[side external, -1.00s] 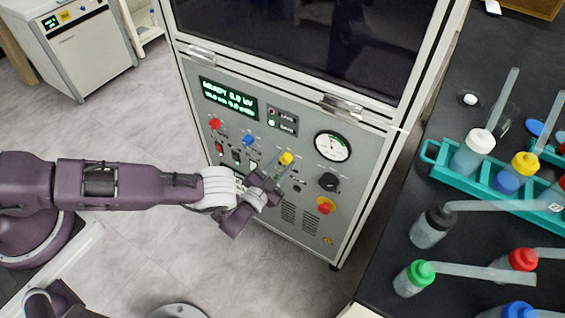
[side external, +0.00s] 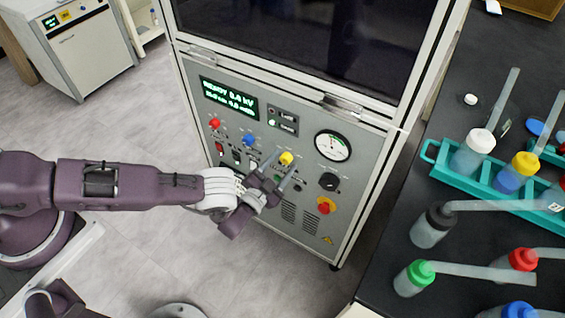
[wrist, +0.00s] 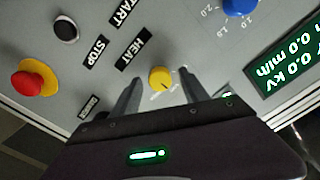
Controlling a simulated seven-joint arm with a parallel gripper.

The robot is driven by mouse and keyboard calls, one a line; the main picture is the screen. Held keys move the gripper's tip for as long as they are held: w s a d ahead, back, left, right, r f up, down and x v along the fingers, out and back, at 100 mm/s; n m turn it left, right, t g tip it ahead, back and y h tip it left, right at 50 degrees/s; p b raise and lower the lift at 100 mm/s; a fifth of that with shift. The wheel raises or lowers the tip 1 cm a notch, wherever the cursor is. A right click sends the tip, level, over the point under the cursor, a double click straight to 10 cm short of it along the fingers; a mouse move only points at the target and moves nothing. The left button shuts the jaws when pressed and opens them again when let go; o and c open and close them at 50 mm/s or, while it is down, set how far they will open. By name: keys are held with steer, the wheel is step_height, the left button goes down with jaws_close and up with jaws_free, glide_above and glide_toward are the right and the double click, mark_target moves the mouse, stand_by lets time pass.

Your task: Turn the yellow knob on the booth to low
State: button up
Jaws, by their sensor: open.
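The yellow knob (side external: 286,158) is on the grey front panel of the booth (side external: 360,200), below and left of the round gauge. In the wrist view the yellow knob (wrist: 160,78) lies between and just beyond the tips of my two fingers. My gripper (side external: 279,163) is open and empty at the panel, its fingers pointing at the knob; it also shows in the wrist view (wrist: 160,82). I cannot tell whether a finger touches the knob. The scale marks around the knob are too small to read.
A red knob (side external: 214,123) and a blue knob (side external: 248,140) sit left of the yellow one. A dark bench with bottles and a teal rack (side external: 436,160) stands at the right.

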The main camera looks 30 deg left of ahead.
steer(key=s, duration=0.6)
steer(key=shift+s, duration=0.35)
steer(key=shift+w, duration=0.1)
